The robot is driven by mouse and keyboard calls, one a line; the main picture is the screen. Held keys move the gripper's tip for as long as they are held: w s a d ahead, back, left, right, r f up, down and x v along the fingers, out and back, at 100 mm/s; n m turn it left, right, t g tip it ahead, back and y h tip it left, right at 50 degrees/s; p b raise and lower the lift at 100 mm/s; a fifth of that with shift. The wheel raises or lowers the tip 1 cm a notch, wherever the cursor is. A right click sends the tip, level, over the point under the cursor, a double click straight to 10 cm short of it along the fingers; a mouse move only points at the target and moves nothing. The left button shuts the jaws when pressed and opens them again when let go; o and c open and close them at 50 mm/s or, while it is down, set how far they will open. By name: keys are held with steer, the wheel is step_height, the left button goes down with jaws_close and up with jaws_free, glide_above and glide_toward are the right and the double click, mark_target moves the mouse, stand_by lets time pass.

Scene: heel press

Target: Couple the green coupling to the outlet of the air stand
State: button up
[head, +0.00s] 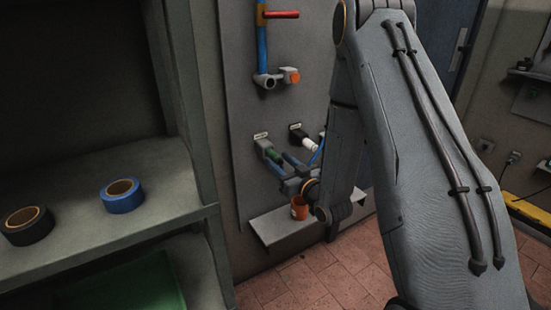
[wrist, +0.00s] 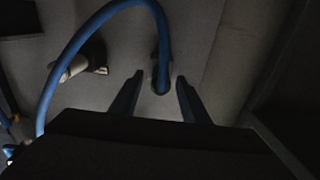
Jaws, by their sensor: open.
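The green coupling (head: 276,156) sits at a dark holder on the grey wall panel, left of a white coupling (head: 309,146). My gripper (head: 281,164) is open, its two fingers pointing at the panel just below and beside the green coupling. In the wrist view the open fingers (wrist: 158,92) stand on either side of a blue hose end (wrist: 162,75); the green colour cannot be made out there. Contact cannot be told. The air stand's grey outlet (head: 266,81) is higher on the panel, under a blue pipe (head: 262,42), beside an orange-ended fitting (head: 291,76).
A red lever (head: 283,14) sticks out from the pipe. A small shelf (head: 270,229) with an orange-brown cup (head: 299,207) is below my gripper. A blue hose (wrist: 62,70) loops beside my fingers, past the white coupling. A shelf unit with tape rolls (head: 122,195) stands left.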

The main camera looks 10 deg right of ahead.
steer(key=shift+x, duration=1.7)
steer(key=shift+w, duration=0.1)
jaws_close()
steer(key=shift+p+v, duration=0.65)
steer(key=shift+v, duration=2.35)
step_height(320, 180, up, 24)
steer(key=p, duration=1.8)
glide_above(274, 157)
steer(key=d+v, duration=0.1)
steer(key=v, duration=0.7)
steer(key=shift+w, duration=0.2)
